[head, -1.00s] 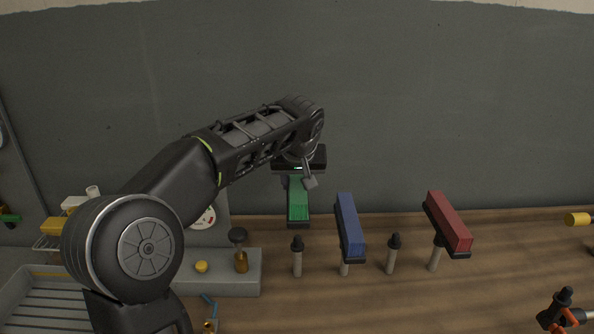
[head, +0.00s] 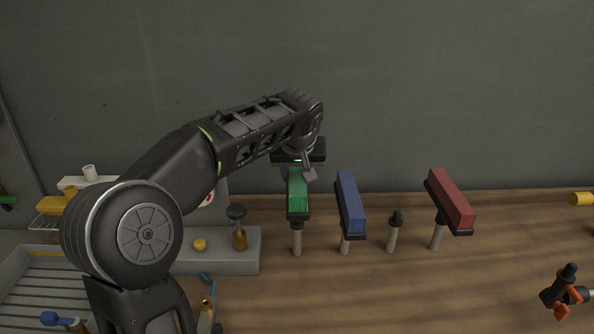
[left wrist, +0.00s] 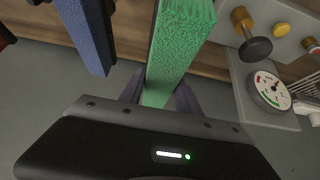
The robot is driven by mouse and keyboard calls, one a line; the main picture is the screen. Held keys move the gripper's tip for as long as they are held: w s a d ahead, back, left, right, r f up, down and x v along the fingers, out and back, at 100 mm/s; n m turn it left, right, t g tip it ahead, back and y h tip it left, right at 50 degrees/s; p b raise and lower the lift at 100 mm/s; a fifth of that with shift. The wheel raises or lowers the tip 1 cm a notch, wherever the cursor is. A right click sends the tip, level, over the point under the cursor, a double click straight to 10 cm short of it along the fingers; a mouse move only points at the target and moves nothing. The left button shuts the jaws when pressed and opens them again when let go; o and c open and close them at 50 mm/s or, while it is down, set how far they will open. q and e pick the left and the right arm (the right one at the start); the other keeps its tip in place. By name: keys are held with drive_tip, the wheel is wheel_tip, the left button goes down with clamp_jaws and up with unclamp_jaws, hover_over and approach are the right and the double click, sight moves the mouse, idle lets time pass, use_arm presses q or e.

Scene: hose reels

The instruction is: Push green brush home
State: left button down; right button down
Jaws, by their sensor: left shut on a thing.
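The green brush (head: 297,196) is a long block of green bristles on a dark backing, tilted with its near end low. It stands over the leftmost post (head: 297,243), whose grey stem shows right below the backing. I cannot tell how far it sits on the post. My left gripper (head: 298,172) is shut on the brush's far end from above. In the left wrist view the green bristles (left wrist: 177,45) run between the fingers (left wrist: 160,94). My right gripper is not in view.
A blue brush (head: 350,203) and a red brush (head: 451,200) sit on posts to the right. A bare black-topped post (head: 392,233) stands between them. A grey ledge with a yellow knob (head: 200,245) and a dark-topped plunger (head: 238,228) is at left. A black-and-orange fitting (head: 566,292) lies right.

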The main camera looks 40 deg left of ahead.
sight(297, 182)
use_arm(q)
drive_tip(key=shift+f+b, duration=0.3)
drive_tip(key=shift+f, duration=0.35)
drive_tip(key=shift+d+b, duration=0.1)
drive_tip(key=shift+b, duration=0.4)
idle(1.5)
drive_tip(key=shift+f+b, duration=2.05)
drive_tip(key=shift+f, duration=0.25)
drive_tip(key=c, duration=0.8)
unclamp_jaws()
drive_tip(key=shift+s, duration=0.1)
drive_tip(key=shift+o, duration=0.2)
drive_tip(key=shift+f, duration=0.1)
drive_tip(key=shift+v, duration=3.95)
